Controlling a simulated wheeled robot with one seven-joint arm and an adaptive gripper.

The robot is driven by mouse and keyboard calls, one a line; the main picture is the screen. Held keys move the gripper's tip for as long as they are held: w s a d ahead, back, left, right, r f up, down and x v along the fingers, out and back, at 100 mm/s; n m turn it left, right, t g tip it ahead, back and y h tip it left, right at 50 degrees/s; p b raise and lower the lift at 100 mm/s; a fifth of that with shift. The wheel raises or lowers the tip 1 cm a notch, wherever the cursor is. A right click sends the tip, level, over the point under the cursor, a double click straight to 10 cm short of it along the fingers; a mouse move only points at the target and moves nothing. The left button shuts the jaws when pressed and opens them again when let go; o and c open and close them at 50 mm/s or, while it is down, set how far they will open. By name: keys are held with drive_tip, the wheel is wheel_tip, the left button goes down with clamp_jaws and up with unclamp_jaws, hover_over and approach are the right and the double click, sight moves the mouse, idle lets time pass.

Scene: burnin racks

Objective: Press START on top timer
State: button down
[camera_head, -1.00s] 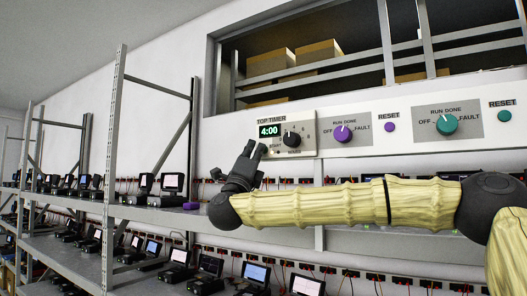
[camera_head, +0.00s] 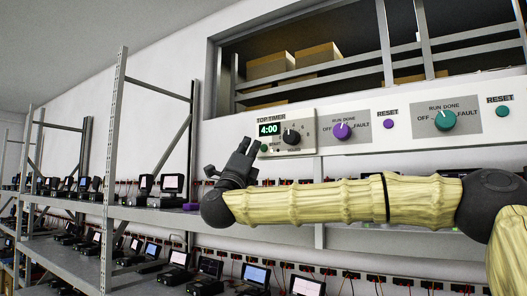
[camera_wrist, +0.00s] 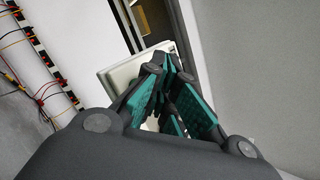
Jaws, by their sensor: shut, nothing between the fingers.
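The top timer (camera_head: 303,122) is a pale panel on the wall with a green display reading 4:00 and a black knob (camera_head: 291,137). A small green button (camera_head: 264,148) shows at its lower left, by the START label. My gripper (camera_head: 252,146) is shut and empty, just left of the timer's lower left corner, its fingertips close to the green button. I cannot tell whether they touch the panel. In the wrist view my gripper (camera_wrist: 172,65) points at the pale timer panel (camera_wrist: 125,70), and its fingers hide most of the panel's face.
Right of the timer are a purple knob (camera_head: 342,131), a purple RESET button (camera_head: 390,124), a teal knob (camera_head: 446,120) and a teal RESET button (camera_head: 504,113). Below and left, a metal shelf (camera_head: 150,216) holds several small devices. A purple object (camera_head: 191,206) lies near its end.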

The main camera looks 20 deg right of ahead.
drive_tip(key=s+a+b, duration=0.2)
drive_tip(key=a, duration=0.1)
drive_tip(key=shift+s+a+b, duration=0.2)
drive_tip(key=shift+s+b, duration=0.1)
drive_tip(key=shift+s, duration=0.05)
drive_tip(key=shift+f, duration=0.1)
idle(0.7)
